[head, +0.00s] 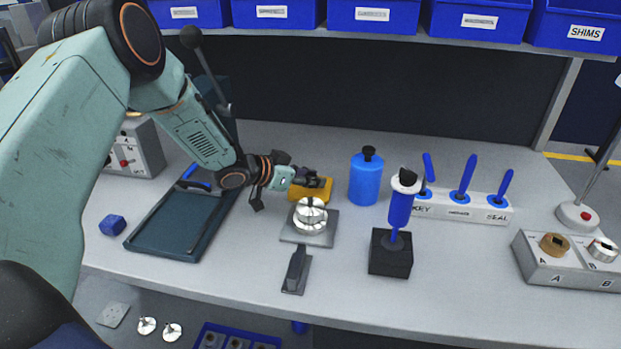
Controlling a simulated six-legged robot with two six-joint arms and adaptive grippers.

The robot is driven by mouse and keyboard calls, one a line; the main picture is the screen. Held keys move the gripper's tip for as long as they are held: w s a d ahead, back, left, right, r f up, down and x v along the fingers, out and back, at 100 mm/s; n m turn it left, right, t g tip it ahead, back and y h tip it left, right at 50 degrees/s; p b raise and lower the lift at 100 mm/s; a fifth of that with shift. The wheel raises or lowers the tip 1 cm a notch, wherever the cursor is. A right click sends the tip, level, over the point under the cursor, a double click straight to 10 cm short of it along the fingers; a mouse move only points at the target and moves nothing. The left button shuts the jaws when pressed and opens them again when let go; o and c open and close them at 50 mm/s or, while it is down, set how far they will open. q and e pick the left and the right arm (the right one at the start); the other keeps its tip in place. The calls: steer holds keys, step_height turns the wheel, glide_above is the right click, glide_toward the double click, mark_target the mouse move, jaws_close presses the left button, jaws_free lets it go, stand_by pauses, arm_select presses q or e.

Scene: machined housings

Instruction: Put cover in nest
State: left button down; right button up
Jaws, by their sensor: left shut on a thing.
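My left gripper (309,180) reaches in from the left above the middle of the table. I cannot tell for certain which piece is the cover, or whether this plate is the nest. My right gripper is not in view.
A blue bottle (365,180), a blue tool on a black block (390,260) and a white rack (458,209) stand right of the plate. A grey A/B fixture (560,272) is far right. A dark tray (165,240) lies left; a dark clamp-like piece (296,272) is in front.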

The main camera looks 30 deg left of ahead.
arm_select(q)
steer(key=shift+s+f, duration=0.1)
steer(key=c, duration=1.3)
jaws_free()
steer(key=shift+s+a, duration=0.15)
steer(key=shift+o, duration=1.2)
steer(key=shift+w, duration=0.2)
